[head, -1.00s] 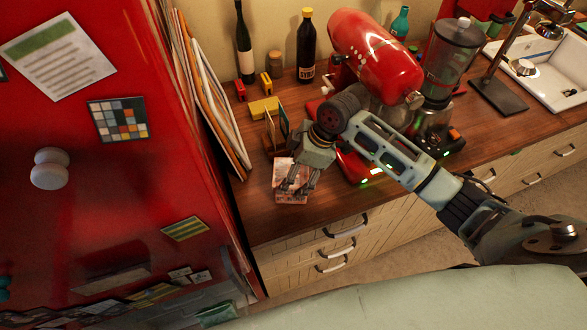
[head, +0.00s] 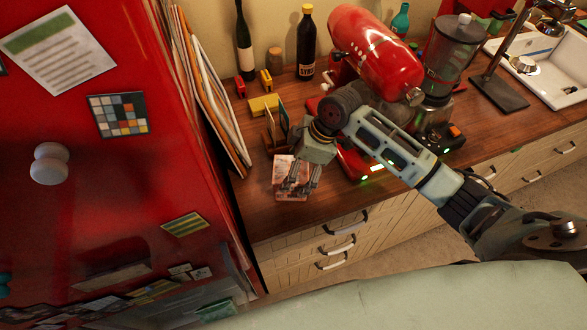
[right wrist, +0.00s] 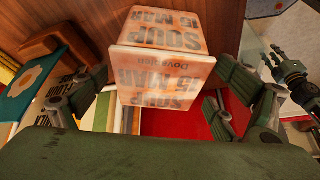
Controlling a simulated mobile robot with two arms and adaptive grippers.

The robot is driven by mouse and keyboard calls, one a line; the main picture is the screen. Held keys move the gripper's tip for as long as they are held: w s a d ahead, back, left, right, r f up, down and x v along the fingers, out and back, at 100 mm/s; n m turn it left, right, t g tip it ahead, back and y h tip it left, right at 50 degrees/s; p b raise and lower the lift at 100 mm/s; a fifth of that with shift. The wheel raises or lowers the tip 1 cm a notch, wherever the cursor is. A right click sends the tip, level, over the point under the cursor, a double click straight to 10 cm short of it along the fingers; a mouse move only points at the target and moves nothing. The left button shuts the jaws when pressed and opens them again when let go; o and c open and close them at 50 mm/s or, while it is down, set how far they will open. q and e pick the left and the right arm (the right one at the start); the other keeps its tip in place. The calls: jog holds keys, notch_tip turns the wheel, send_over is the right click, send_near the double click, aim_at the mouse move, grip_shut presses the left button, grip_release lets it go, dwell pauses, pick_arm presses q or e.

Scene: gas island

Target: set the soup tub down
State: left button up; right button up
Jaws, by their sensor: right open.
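The soup tub (head: 283,172) is a pale reddish box standing on the wooden counter near its front left end. Its lid and a side with the printed word SOUP show in the right wrist view (right wrist: 160,85). My right gripper (head: 297,191) is open at the tub, with fingers on either side of it. In the right wrist view gaps show between the fingers and the tub's sides. My left gripper is out of the head view; what seems to be it shows at the right edge of the right wrist view (right wrist: 291,75), its jaws unclear.
A card holder (head: 275,137) stands just behind the tub. A red mixer (head: 375,50) and a blender (head: 448,60) stand to the right. The red fridge (head: 110,190) and leaning boards (head: 212,95) close off the left. The counter's front edge is close to the tub.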

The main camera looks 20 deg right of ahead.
jog(key=b+v, duration=0.3)
jog(key=v, duration=0.8)
jog(key=shift+r+b, duration=0.3)
jog(key=shift+b, duration=0.1)
jog(key=shift+d+f, duration=0.1)
jog(key=shift+d, duration=0.05)
